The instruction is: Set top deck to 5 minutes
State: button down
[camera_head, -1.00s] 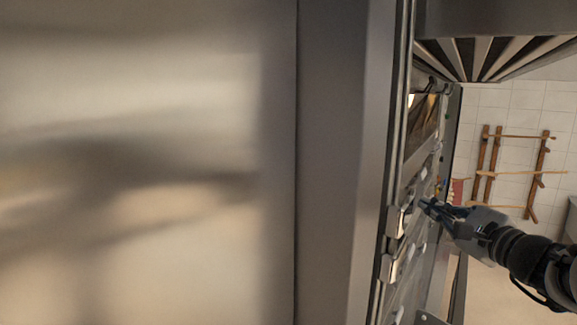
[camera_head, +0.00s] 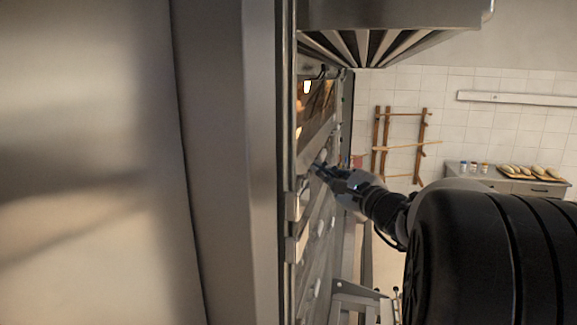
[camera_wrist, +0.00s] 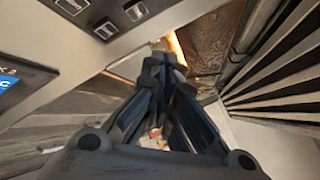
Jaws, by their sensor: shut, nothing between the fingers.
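The deck oven front (camera_head: 318,150) shows edge-on in the head view, with its decks stacked one above another. The top deck has a lit window (camera_head: 312,104). My gripper (camera_head: 318,166) is shut and empty, its fingertips close to the oven front just below that window; I cannot tell whether they touch it. In the wrist view the shut fingers (camera_wrist: 163,62) point toward the oven. A dark panel with a blue display (camera_wrist: 14,88) is cut off at the left edge there. Its timer reading cannot be made out.
A ribbed hood (camera_head: 385,45) overhangs the oven. A large metal surface (camera_head: 90,160) fills the left of the head view. A wooden rack (camera_head: 400,145) hangs on the tiled wall. A counter (camera_head: 540,188) bears a tray of loaves (camera_head: 530,171).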

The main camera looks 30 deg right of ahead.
jog(key=shift+w+a+b, duration=0.7)
jog(key=shift+w+a, duration=0.7)
jog(key=shift+w, duration=0.2)
dwell(0.3)
jog(key=shift+w+a+b, duration=0.25)
jog(key=shift+w+b, duration=0.05)
jog(key=shift+b, duration=0.25)
jog(key=shift+w+a+b, duration=0.25)
jog(key=shift+w+b, duration=0.05)
jog(key=shift+b, duration=0.05)
dwell(0.7)
jog(key=shift+s, duration=0.1)
jog(key=shift+s+d, duration=0.5)
jog(key=shift+s+d+b, duration=0.4)
jog(key=shift+s+d, duration=1.25)
jog(key=shift+s, duration=0.25)
